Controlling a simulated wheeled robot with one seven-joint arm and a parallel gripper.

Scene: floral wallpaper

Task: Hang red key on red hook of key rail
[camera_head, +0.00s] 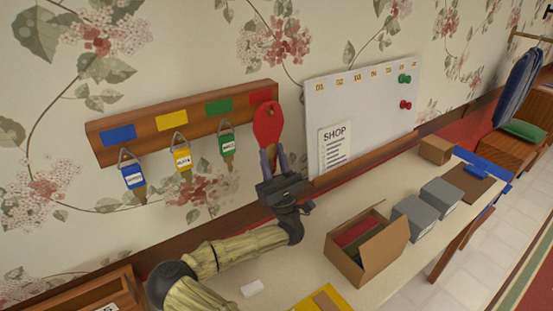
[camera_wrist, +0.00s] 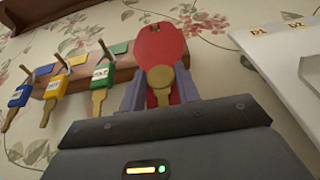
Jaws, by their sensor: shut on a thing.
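The red key (camera_head: 267,124) has a large red tag and stands upright in front of the right end of the wooden key rail (camera_head: 146,135). In the wrist view the red key (camera_wrist: 160,45) shows a brass-coloured round part low between the fingers. My gripper (camera_head: 272,156) is shut on the red key from below; its fingers also show in the wrist view (camera_wrist: 160,88). The rail's red patch (camera_head: 261,96) shows just above the tag. The red hook is hidden behind the tag, so I cannot tell whether key and hook touch.
A blue key (camera_head: 133,176), a yellow key (camera_head: 182,159) and a green key (camera_head: 227,143) hang on the rail's other hooks. A whiteboard (camera_head: 360,95) is close on the right. Below, the table holds an open cardboard box (camera_head: 372,252) and grey boxes (camera_head: 412,217).

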